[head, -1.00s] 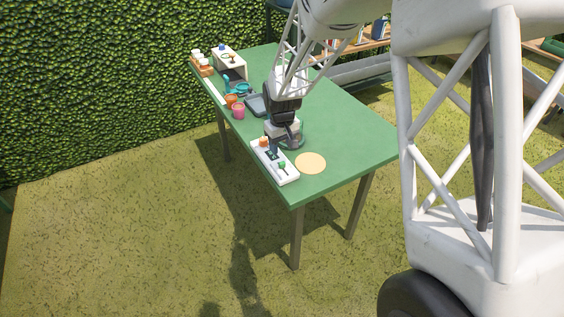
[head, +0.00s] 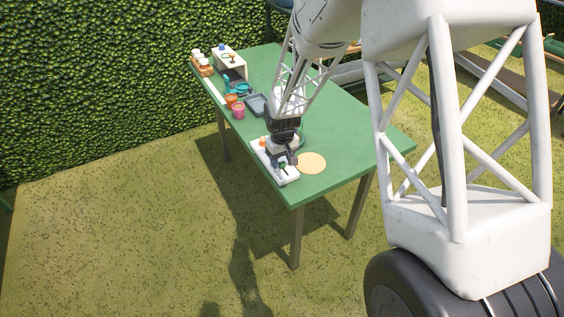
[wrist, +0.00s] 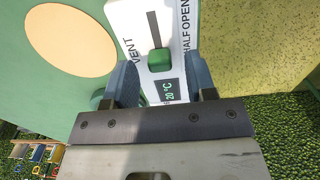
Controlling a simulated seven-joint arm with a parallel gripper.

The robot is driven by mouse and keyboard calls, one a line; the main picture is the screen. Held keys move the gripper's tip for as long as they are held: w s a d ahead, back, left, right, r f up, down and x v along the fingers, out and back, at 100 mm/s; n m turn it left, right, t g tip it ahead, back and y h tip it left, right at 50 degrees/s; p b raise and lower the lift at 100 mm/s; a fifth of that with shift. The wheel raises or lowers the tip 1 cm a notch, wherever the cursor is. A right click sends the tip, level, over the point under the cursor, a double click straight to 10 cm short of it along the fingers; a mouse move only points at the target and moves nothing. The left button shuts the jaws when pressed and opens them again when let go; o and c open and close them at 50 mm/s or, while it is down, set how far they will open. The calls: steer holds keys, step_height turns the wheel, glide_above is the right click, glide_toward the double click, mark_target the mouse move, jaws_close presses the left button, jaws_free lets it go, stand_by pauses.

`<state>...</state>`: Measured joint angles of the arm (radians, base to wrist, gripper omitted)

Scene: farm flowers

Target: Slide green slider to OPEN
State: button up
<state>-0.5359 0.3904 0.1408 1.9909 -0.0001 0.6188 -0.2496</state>
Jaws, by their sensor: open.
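The white control panel (head: 289,179) lies near the front edge of the green table. In the wrist view the panel (wrist: 128,14) shows the words VENT and HALF OPEN and a 20 °C display (wrist: 172,90). The green slider (wrist: 159,60) sits at the display end of a straight dark slot (wrist: 153,28). My gripper (wrist: 161,68) is open, with one finger on each side of the slider, apart from it in the picture; whether either touches it is unclear. In the head view my gripper (head: 288,160) is over the panel and partly hides the slider.
A pale round mat (head: 312,163) lies beside the panel. A grey tray (head: 256,105), pink cup (head: 238,111) and orange cup (head: 231,101) stand farther back. The table's right side is clear.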

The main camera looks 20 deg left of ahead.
steer(key=shift+f, duration=0.6)
jaws_close()
